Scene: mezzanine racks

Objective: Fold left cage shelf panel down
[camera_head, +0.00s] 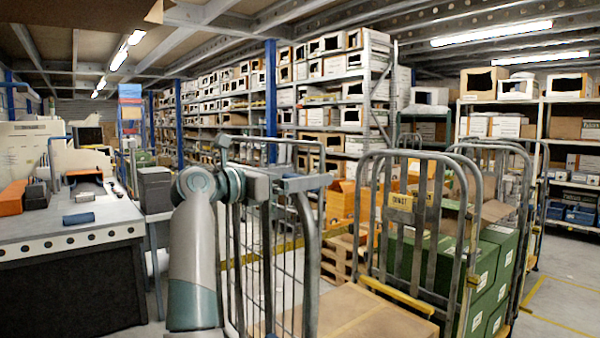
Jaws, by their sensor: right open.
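A grey tubular roll cage (308,250) with upright wire bars stands close in front, left of the middle. Its top rail runs behind my right arm. I cannot tell its shelf panel apart from the upright bars, and my arm hides part of them. My right gripper (318,182) is at the upper part of this cage, pointing right, with its jaws open. It overlaps the cage's bars in the picture, and I cannot tell whether it touches them. My left gripper is not in view.
A second roll cage (408,203) with green boxes (492,262) stands to the right. A flat brown surface (350,315), like a carton top, lies low between the cages. A workbench (65,235) stands at left. Racks line the back, and floor shows at right.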

